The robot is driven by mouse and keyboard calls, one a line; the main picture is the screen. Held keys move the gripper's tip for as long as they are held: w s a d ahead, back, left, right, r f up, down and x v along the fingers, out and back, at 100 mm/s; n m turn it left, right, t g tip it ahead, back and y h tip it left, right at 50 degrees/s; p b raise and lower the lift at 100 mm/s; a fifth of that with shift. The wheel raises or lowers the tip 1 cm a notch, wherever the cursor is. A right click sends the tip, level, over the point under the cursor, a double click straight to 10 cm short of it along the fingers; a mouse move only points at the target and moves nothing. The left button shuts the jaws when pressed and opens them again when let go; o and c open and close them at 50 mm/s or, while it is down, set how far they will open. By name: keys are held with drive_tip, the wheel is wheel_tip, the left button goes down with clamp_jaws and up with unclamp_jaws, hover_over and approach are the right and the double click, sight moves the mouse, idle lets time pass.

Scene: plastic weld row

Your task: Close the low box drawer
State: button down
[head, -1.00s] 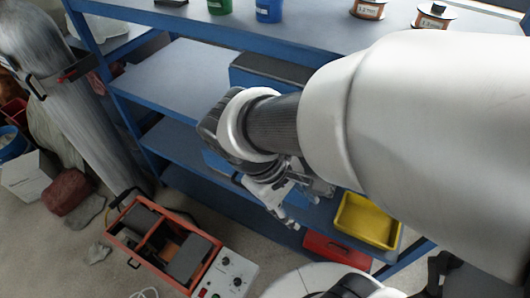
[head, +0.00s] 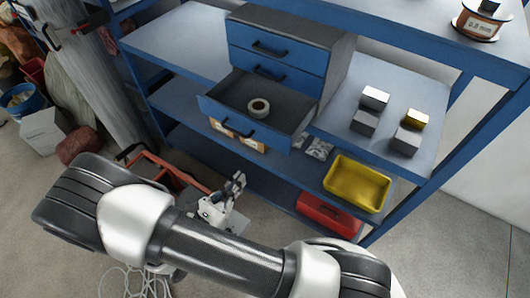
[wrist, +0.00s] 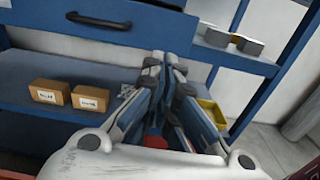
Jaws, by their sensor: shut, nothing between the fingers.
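A drawer box (head: 343,52) with blue fronts and a dark top stands on the middle shelf. Its lowest drawer (head: 284,112) is pulled well out, and a roll of tape (head: 259,107) lies inside. The two drawers above are shut. In the wrist view the open drawer's blue front with its dark handle (wrist: 98,21) shows at the upper left. My gripper (head: 239,181) is below and in front of the open drawer, apart from it. In the wrist view my gripper's fingers (wrist: 165,60) are together and empty.
A yellow bin (head: 357,184) and a red box (head: 329,212) are at the lower right. Small cardboard boxes (wrist: 48,91) sit on the shelf below the drawer. Metal blocks (head: 375,97) stand right of the drawer box. An orange-framed machine (head: 165,170) is on the floor, partly behind my arm.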

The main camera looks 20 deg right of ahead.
sight(294, 114)
drive_tip(key=b+x, duration=0.1)
drive_tip(key=x, duration=0.7)
drive_tip(key=b+x, duration=0.1)
drive_tip(key=x, duration=0.4)
drive_tip(key=shift+w+f+b, duration=0.15)
drive_tip(key=shift+f+b, duration=0.1)
drive_tip(key=shift+b, duration=0.05)
drive_tip(key=shift+w+d, duration=0.25)
drive_tip(key=shift+d, duration=0.05)
drive_tip(key=b+x, duration=0.1)
drive_tip(key=x, duration=1.6)
drive_tip(key=shift+w+d, duration=0.25)
drive_tip(key=shift+w, duration=0.1)
drive_tip(key=shift+w+d, duration=0.4)
drive_tip(key=shift+d, duration=0.05)
drive_tip(key=shift+r, duration=0.1)
